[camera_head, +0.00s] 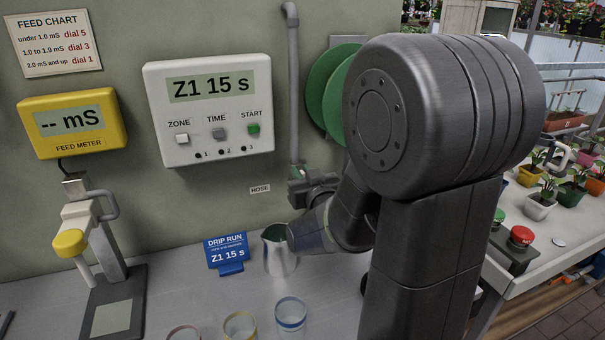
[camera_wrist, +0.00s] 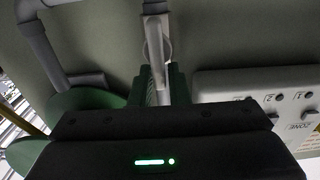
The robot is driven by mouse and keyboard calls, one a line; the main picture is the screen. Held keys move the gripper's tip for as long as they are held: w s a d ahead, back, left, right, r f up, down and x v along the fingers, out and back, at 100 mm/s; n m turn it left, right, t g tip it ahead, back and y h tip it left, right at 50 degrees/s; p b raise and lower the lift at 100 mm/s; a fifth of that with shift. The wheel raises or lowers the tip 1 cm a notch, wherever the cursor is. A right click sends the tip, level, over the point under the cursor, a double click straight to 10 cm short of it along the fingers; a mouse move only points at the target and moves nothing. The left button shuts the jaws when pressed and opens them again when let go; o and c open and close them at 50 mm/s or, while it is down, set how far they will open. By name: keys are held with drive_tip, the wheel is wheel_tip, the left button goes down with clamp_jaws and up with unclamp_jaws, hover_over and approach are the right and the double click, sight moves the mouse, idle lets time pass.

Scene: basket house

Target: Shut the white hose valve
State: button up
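A pale lever, which looks like the white hose valve (camera_wrist: 167,45), shows in the wrist view on a grey vertical pipe against the wall. My gripper (camera_wrist: 158,84) is right at it, with dark green finger parts on either side of a narrow pale strip. Whether the fingers press on the lever is not clear. The valve is not distinguishable there, behind my gripper and wrist.
A metal jug (camera_head: 277,263) stands on the bench below my wrist, beside a blue DRIP RUN sign (camera_head: 227,255). Several cups (camera_head: 290,313) stand in front. The white controller (camera_head: 208,108) and green hose reel (camera_head: 325,90) flank the pipe.

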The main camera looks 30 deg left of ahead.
clamp_jaws()
drive_tip(key=shift+f+b, duration=0.1)
drive_tip(key=shift+b, duration=0.25)
drive_tip(key=m+b, duration=0.1)
drive_tip(key=b, duration=0.1)
drive_tip(key=m+b, duration=0.1)
drive_tip(key=shift+w+d+f+m+b, duration=0.2)
drive_tip(key=shift+w+d+m+b, duration=0.05)
drive_tip(key=shift+m+b, duration=0.1)
drive_tip(key=shift+w+d+f+m+b, duration=0.3)
drive_tip(key=shift+m+b, duration=1.05)
drive_tip(key=shift+m, duration=1.15)
drive_tip(key=shift+w+d+f+m+b, duration=0.15)
drive_tip(key=shift+w+f+m+b, duration=0.2)
drive_tip(key=shift+m+b, duration=1.65)
drive_tip(key=shift+w+d+f+m+b, duration=0.2)
drive_tip(key=shift+f+m+b, duration=0.4)
drive_tip(key=shift+m, duration=2.45)
drive_tip(key=shift+r, duration=0.15)
